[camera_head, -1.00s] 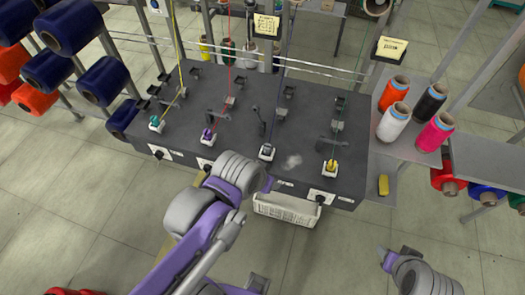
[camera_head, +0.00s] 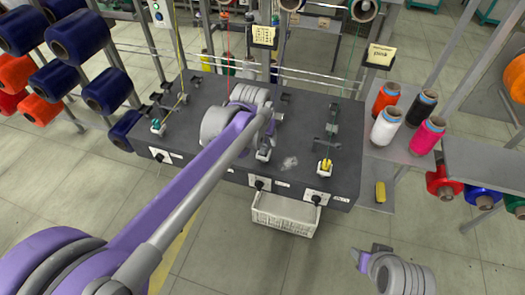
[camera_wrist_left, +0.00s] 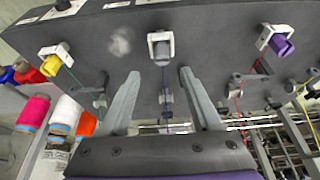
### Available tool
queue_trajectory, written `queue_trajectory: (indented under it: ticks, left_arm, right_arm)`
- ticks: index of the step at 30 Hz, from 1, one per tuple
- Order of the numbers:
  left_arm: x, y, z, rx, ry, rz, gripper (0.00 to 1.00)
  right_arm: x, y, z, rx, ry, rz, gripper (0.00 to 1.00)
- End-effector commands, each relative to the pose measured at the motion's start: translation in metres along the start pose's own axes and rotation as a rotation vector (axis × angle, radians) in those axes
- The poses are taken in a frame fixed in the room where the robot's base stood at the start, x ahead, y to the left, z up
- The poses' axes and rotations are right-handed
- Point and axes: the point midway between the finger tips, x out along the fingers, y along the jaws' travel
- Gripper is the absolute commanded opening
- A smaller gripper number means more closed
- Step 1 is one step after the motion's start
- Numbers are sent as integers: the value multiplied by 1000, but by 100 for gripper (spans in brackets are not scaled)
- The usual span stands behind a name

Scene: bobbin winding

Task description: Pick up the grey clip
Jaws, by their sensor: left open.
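The grey clip (camera_head: 263,154) sits in a white holder near the front edge of the dark machine table, third from the left. In the left wrist view the grey clip (camera_wrist_left: 161,50) lies ahead, between the lines of my left fingers, with a dark thread running from it. My left gripper (camera_wrist_left: 159,75) is open and empty, its fingertips just short of the clip; I see no contact. In the head view my left arm partly covers this spot. My right gripper (camera_head: 370,256) hangs at the lower right, away from the table, its jaws unclear.
A yellow clip (camera_head: 325,166) and a teal clip (camera_head: 156,125) stand along the same edge; a purple clip (camera_wrist_left: 281,45) shows in the wrist view. Grey fluff (camera_head: 289,162) lies beside the grey clip. A white basket (camera_head: 285,213) hangs below. Spools (camera_head: 386,126) stand at right.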

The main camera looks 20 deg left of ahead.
Motion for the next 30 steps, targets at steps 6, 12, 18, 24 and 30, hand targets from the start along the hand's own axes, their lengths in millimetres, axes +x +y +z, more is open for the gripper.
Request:
queue_trajectory:
  ticks: [6,12,18,24,30]
  left_arm:
    - [20,-2,2,-1,0,0,65]
    - [49,-4,3,0,0,0,65]
    - [56,-4,4,0,0,0,65]
    - [56,-4,4,0,0,0,52]
    - [56,-4,4,0,0,0,16]
  right_arm:
    - [-1,0,-1,0,1,0,50]
    - [-1,0,-1,0,1,0,50]
    - [0,0,0,0,1,0,50]
    - [0,0,0,0,1,0,50]
    - [0,0,-1,0,1,0,50]
